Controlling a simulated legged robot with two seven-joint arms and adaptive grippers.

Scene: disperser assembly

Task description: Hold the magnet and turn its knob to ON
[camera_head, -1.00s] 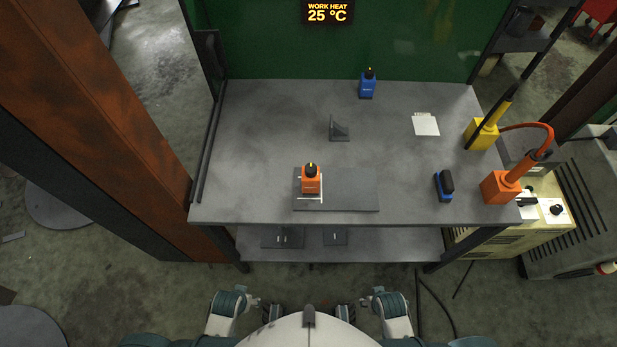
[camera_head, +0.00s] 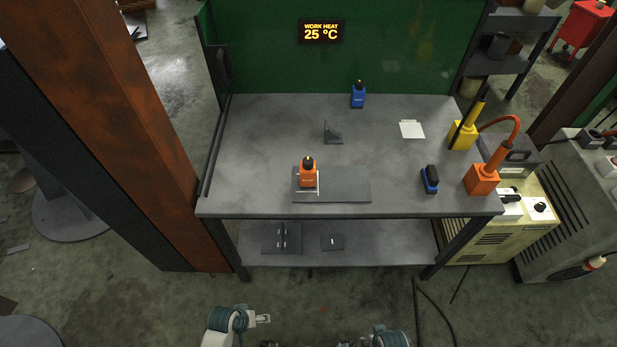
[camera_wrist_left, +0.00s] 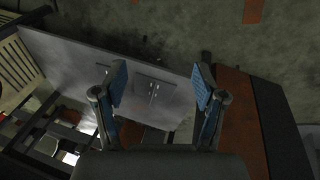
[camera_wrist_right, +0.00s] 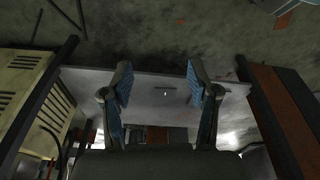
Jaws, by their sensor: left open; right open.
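An orange magnet block (camera_head: 308,177) with a black knob (camera_head: 308,162) on top stands upright on the left part of a dark grey plate (camera_head: 345,186) on the table. A yellow mark shows on the knob; its ON/OFF lettering is too small to read. A similar blue block (camera_head: 358,98) with a dark knob stands at the table's back. My left gripper (camera_wrist_left: 160,85) and right gripper (camera_wrist_right: 158,85) are open and empty in their wrist views. Both are in front of the table, away from the magnet, with the lower shelf visible beyond their fingers.
The table (camera_head: 260,130) also holds a dark angle bracket (camera_head: 333,134), white sheets (camera_head: 412,130), a blue-black tool (camera_head: 430,179), and yellow (camera_head: 462,135) and orange (camera_head: 482,179) holders at right. A rusty column (camera_head: 120,120) stands left.

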